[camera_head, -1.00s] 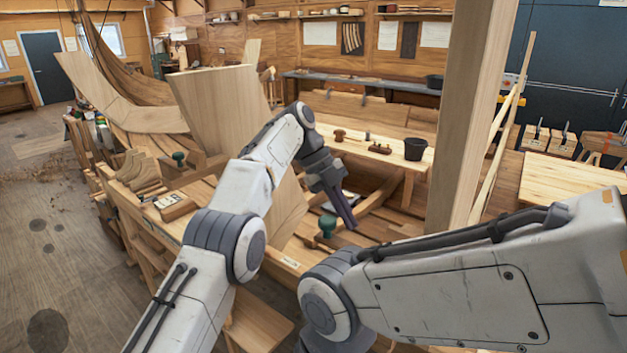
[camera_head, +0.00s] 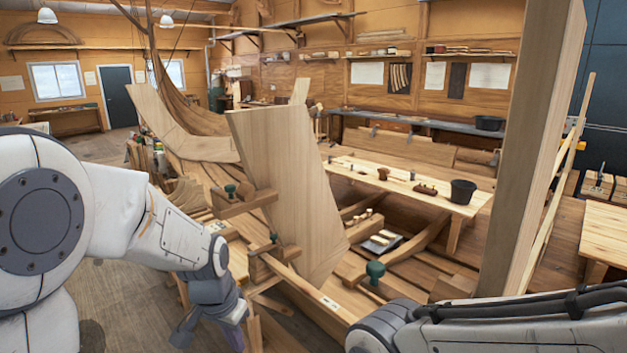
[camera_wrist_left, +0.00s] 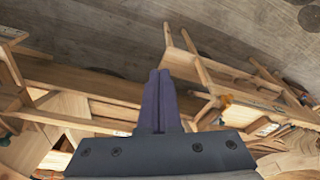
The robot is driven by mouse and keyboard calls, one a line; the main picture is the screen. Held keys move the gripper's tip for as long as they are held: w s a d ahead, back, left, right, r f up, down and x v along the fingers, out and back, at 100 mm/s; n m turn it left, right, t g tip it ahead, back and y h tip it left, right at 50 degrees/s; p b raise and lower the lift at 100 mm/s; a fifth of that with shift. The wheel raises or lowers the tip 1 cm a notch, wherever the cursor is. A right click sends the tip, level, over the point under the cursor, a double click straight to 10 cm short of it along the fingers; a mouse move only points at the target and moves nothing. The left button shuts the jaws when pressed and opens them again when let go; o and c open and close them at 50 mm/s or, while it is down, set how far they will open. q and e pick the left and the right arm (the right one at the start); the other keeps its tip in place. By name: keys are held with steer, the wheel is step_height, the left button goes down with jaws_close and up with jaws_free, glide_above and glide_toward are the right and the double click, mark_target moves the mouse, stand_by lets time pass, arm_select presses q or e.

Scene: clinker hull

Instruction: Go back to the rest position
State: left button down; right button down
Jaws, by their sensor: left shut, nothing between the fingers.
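My left arm comes in from the left in the head view, folded low. Its gripper (camera_head: 212,332) points down at the lower edge, left of the workbench and cut by the frame. In the left wrist view its dark fingers (camera_wrist_left: 159,75) are together with nothing between them, over wooden framing and the floor. My right arm (camera_head: 500,325) lies across the lower right of the head view. Its gripper is out of the picture.
A wide upright plank (camera_head: 285,170) stands in the middle, with clamps with green knobs (camera_head: 375,270) near it. A thick post (camera_head: 530,150) rises at right. A black bucket (camera_head: 462,191) sits on a bench (camera_head: 352,172). Open floor (camera_head: 120,290) lies at left.

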arm_select(q)
steer(key=s+a+f+n, duration=0.3)
steer(key=s+n, duration=0.1)
steer(key=s, duration=0.5)
steer(key=s+d+f+m+g+b, duration=0.2)
steer(key=s+d+f+m+b, duration=0.5)
steer(key=s+d+b, duration=0.5)
steer(key=shift+s+d+f+b, duration=0.35)
steer(key=shift+d+b, duration=0.15)
steer(key=shift+b, duration=0.4)
